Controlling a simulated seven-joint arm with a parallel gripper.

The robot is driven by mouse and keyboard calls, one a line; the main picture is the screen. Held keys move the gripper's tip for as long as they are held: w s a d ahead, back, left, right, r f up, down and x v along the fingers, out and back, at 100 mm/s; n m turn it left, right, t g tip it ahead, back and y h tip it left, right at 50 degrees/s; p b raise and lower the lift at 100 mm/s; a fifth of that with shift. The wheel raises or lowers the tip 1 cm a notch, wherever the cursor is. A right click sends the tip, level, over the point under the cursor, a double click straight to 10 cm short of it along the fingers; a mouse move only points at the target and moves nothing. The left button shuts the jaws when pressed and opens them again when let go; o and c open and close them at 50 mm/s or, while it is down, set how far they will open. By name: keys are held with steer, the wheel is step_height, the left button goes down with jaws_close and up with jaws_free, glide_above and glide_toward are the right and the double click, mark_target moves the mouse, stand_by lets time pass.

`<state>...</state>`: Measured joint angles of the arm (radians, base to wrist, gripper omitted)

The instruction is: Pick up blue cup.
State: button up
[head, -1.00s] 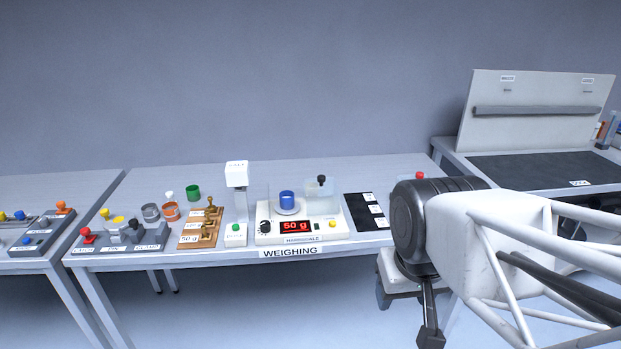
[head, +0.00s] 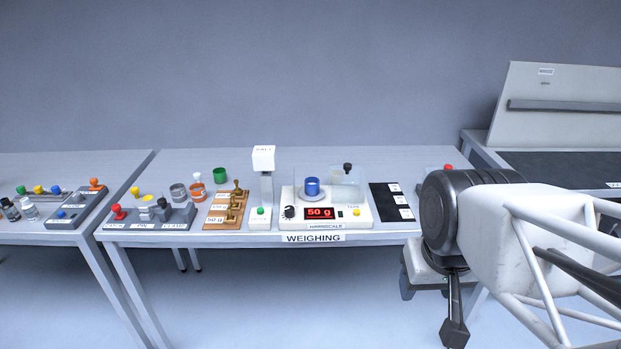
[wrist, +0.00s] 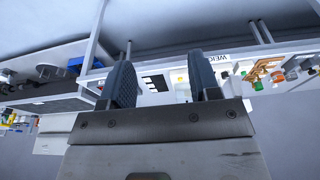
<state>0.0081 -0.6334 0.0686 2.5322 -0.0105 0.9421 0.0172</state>
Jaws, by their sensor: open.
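The blue cup (head: 312,186) stands upright on the round pan of the white scale (head: 345,208), whose red display reads 50 g. My gripper (head: 453,333) hangs low in front of the weighing table's right end in the head view, well to the right of the cup and apart from it. In the wrist view my gripper (wrist: 164,84) shows two dark fingers spread apart with nothing between them. I cannot make out the blue cup in the wrist view.
A white salt dispenser (head: 263,160) stands just left of the scale. Green (head: 219,174), orange (head: 198,192) and grey (head: 178,193) cups and a wooden weight rack (head: 226,210) are further left. A black mat (head: 391,202) lies right of the scale. A clear panel (head: 345,182) stands behind the pan.

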steer(key=shift+o, duration=0.3)
stand_by(0.5)
steer(key=w+d+n+t+h, duration=0.1)
steer(key=w+d+n+h, duration=0.2)
steer(key=w, duration=0.5)
steer(key=w+d+n+t+h, duration=0.1)
steer(key=w+d+n+h, duration=0.1)
steer(key=w+n, duration=0.45)
steer(key=n+t, duration=0.7)
steer(key=n, duration=0.9)
glide_above(311, 186)
steer(key=s+d, duration=1)
steer(key=s, duration=0.3)
step_height(311, 186, down, 7)
steer(key=w+a+f+n+y, duration=0.1)
steer(key=w+a+f+n, duration=0.1)
steer(key=a+f+n, duration=0.1)
steer(key=w+a+f+n+t+y, duration=0.1)
steer(key=w+a+f+n, duration=0.2)
steer(key=a, duration=0.1)
steer(key=w+a+f+n+y, duration=0.1)
steer(key=w+a+f+n, duration=0.1)
steer(key=a+f+n, duration=0.1)
steer(key=shift+w+a+f+t+y, duration=0.2)
steer(key=shift+a+f+t+y, duration=0.15)
steer(key=shift+f, duration=0.25)
steer(key=shift+w, duration=0.1)
